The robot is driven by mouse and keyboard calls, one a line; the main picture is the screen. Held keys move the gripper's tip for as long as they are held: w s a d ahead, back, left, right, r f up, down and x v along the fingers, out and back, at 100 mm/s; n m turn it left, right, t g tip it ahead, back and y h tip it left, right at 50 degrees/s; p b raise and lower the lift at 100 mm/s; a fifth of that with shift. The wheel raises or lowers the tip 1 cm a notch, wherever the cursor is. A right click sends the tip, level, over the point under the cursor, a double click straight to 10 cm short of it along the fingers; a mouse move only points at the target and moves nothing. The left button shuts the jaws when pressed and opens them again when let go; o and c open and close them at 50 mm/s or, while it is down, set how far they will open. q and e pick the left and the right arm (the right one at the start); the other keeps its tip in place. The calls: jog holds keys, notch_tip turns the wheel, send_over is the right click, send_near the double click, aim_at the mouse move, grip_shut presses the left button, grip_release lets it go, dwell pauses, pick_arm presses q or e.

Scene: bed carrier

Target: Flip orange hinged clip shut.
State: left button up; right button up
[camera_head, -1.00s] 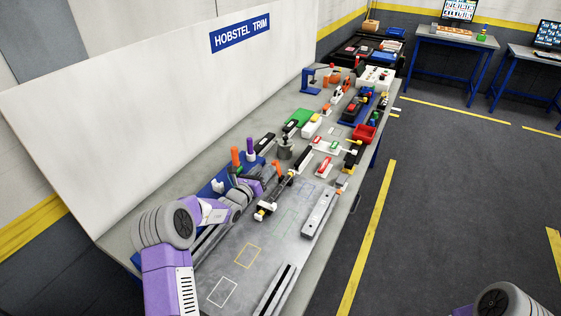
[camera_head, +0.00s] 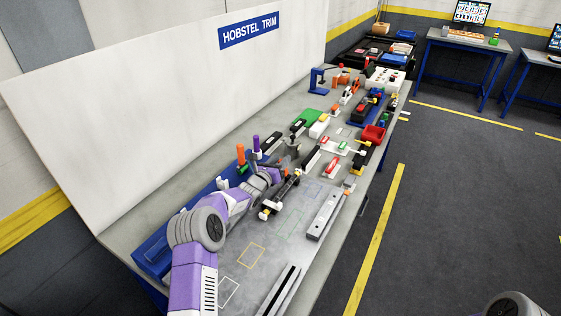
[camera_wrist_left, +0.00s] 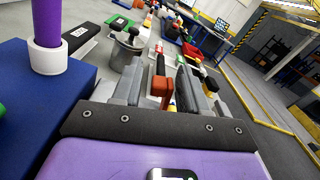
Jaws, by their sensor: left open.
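In the left wrist view, an orange-red piece (camera_wrist_left: 163,88), which looks like the hinged clip, stands upright between my left gripper's fingers. The fingers are apart on either side of it, and I cannot tell whether either touches it. My left gripper (camera_wrist_left: 163,78) is open. In the head view, my left gripper (camera_head: 277,178) is low over the workbench, beside a dark narrow fixture (camera_head: 282,194) with a white and yellow end. The clip is too small and too covered there to make out clearly. My right gripper is out of frame.
A blue block (camera_wrist_left: 40,95) holds a purple post (camera_wrist_left: 47,30) close to the left of the gripper. A grey metal cup (camera_wrist_left: 128,52) stands just ahead. A long grey bar (camera_head: 325,214) lies right. The near bench (camera_head: 262,236) has bare outlined areas.

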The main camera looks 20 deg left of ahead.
pick_arm(q)
jog(key=shift+w, duration=0.25)
jog(key=shift+c, duration=0.4)
grip_shut()
jog(key=shift+m+b, duration=0.3)
jog(key=shift+b, duration=0.2)
jog(key=shift+d, duration=0.1)
